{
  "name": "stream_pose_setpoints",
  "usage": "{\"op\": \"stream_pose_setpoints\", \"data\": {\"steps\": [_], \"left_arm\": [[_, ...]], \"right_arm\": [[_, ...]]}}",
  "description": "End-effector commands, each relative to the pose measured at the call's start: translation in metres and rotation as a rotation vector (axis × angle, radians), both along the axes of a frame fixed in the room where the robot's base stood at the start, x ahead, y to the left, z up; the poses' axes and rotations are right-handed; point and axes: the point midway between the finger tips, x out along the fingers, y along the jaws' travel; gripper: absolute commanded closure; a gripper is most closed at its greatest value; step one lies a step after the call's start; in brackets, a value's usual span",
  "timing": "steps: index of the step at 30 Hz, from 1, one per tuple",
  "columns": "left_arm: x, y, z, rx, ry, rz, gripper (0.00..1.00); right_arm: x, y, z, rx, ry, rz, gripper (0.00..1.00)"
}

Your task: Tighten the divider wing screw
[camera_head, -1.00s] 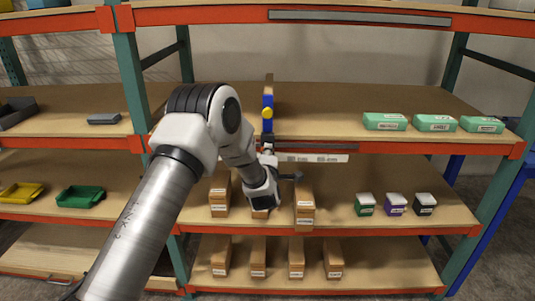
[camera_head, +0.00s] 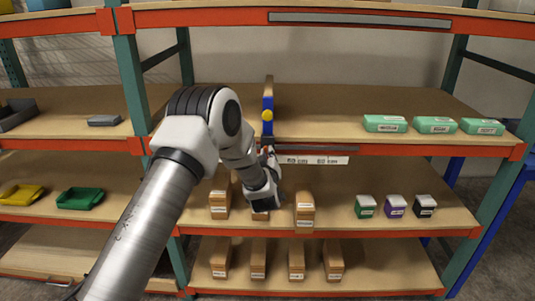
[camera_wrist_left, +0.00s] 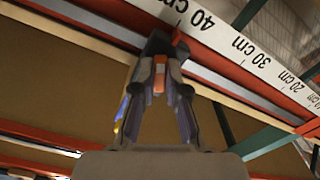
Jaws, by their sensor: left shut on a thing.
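The divider (camera_head: 267,92) is an upright blue plate with a yellow round part, standing at the front of the upper shelf. In the left wrist view a little of its blue side (camera_wrist_left: 123,106) shows beside my left finger. My left gripper (camera_head: 268,155) is just below the shelf's front edge, under the divider. In the left wrist view my left gripper (camera_wrist_left: 160,75) has its fingertips closed around a small orange part, which seems to be the wing screw (camera_wrist_left: 159,73). A dark clamp body (camera_wrist_left: 158,44) with a red pointer sits above it, near the 40 cm mark. My right gripper is out of view.
A white ruler strip (camera_wrist_left: 240,46) runs along the shelf edge. Green boxes (camera_head: 385,123) lie on the upper shelf, right. Brown cartons (camera_head: 304,209) stand near my gripper on the shelf below, with small white-topped boxes (camera_head: 395,206) farther right.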

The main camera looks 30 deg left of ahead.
Motion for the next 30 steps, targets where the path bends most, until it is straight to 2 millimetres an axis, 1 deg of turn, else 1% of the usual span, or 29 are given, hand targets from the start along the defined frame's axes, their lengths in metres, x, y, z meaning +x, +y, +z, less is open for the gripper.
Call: {"op": "stream_pose_setpoints", "data": {"steps": [21, 30], "left_arm": [[-0.001, -0.001, -0.001, 0.577, 0.361, -0.004, 1.00], [-0.001, -0.001, -0.003, 0.788, 0.492, -0.006, 1.00]], "right_arm": [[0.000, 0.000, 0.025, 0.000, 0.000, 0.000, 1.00], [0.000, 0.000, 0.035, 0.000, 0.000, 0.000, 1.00]]}}
